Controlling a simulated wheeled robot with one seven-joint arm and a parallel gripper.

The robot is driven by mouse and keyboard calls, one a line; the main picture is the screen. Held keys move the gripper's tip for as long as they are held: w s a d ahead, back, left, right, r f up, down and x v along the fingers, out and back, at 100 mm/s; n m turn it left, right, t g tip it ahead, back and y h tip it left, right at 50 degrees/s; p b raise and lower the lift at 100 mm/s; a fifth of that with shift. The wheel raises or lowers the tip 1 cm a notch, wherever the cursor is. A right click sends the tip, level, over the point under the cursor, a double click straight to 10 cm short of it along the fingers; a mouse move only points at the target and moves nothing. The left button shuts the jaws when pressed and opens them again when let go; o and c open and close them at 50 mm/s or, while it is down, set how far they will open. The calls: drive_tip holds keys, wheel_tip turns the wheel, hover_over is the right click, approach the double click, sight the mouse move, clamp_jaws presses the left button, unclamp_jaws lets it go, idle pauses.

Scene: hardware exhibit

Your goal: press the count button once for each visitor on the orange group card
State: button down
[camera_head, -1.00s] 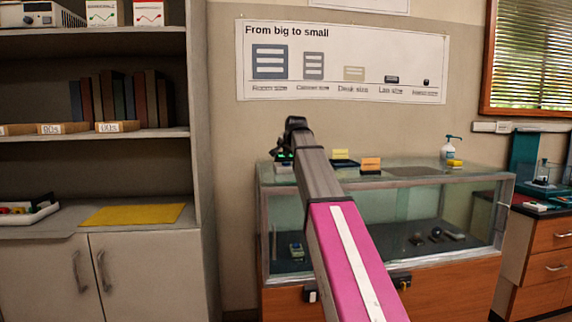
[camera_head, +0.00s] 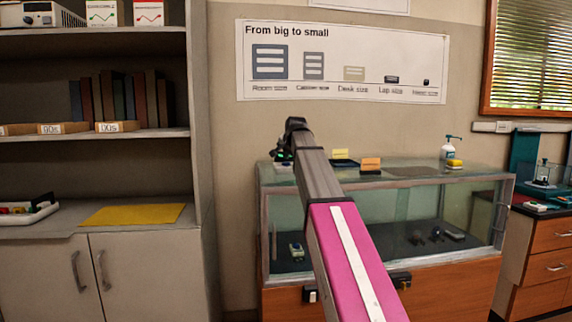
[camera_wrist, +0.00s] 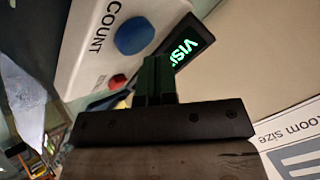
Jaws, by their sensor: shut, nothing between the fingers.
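The white visitor counter (camera_wrist: 92,45) fills the upper left of the wrist view. It has a large blue button (camera_wrist: 135,36) beside the word COUNT and a smaller red button (camera_wrist: 119,81) partly hidden by my fingers. Its dark display (camera_wrist: 190,45) shows green letters starting "VISI"; the rest is hidden. My gripper (camera_wrist: 156,72) is shut and empty, its tips in front of the counter near the display; I cannot tell whether they touch. In the head view the counter (camera_head: 284,166) is mostly behind my gripper (camera_head: 283,152). The orange card (camera_head: 371,163) stands on the glass case, its writing too small to read.
The glass case (camera_head: 480,180) carries a yellow card (camera_head: 341,154), a pump bottle (camera_head: 451,147) and a yellow item (camera_head: 455,163). A shelf unit (camera_head: 205,200) stands at the left. A size poster (camera_head: 345,95) hangs on the wall behind.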

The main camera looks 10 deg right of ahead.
drive_tip(key=shift+f, duration=0.25)
drive_tip(key=shift+f, duration=0.45)
idle(0.7)
drive_tip(key=shift+r, duration=0.9)
drive_tip(key=shift+r, duration=2.5)
